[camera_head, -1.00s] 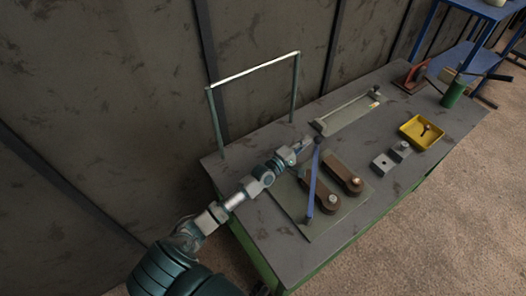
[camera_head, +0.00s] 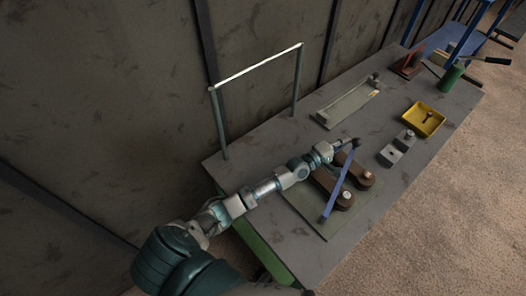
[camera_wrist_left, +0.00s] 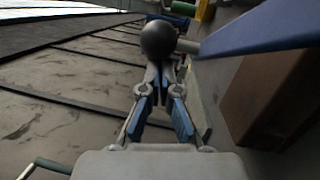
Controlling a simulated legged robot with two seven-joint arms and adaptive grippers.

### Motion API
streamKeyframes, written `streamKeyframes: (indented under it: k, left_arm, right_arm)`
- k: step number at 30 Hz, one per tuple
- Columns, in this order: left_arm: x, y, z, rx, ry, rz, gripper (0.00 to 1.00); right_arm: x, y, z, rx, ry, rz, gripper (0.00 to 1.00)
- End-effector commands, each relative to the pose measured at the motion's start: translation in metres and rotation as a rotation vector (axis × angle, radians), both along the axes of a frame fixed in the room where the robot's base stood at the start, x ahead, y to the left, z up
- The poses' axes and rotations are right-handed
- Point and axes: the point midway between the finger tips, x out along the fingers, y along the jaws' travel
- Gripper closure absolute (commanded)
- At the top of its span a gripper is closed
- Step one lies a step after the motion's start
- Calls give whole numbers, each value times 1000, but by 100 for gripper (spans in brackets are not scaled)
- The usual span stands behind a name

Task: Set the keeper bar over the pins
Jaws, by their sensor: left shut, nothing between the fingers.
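A blue bar (camera_head: 337,187), which I take for the keeper bar, has a dark ball knob (camera_head: 356,142) at its far end. It lies slantwise across two brown blocks (camera_head: 329,182) on a grey plate (camera_head: 304,204). Each block bears a light round pin, the near one (camera_head: 346,195) and the far one (camera_head: 368,175), both right of the bar. My left gripper (camera_head: 344,144) is shut and empty, its tips at the knob. In the left wrist view the knob (camera_wrist_left: 158,39) is just past the fingertips (camera_wrist_left: 160,72); contact is unclear. My right gripper is out of view.
A tall rod frame (camera_head: 258,63) stands at the back left of the table. A long grey plate (camera_head: 350,105) lies behind the blocks. Small grey blocks (camera_head: 392,155), a yellow tray (camera_head: 414,122) and a green cylinder (camera_head: 451,76) stand to the right.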

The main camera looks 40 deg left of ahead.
Motion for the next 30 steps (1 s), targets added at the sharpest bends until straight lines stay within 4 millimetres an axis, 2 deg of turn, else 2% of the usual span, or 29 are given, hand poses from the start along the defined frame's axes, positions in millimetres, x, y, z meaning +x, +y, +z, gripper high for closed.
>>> streamKeyframes:
  k: [1,6,12,22,30]
  left_arm:
    - [2,-11,1,-5,1,1,100]
    - [6,-40,1,1,1,4,100]
    - [8,-62,1,5,0,5,100]
    - [8,-64,0,-1,0,7,100]
    - [8,-66,0,1,-1,6,100]
  right_arm:
    - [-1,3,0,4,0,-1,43]
    - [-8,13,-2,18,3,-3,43]
    - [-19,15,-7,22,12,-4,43]
    - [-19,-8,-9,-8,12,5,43]
    - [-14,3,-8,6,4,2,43]
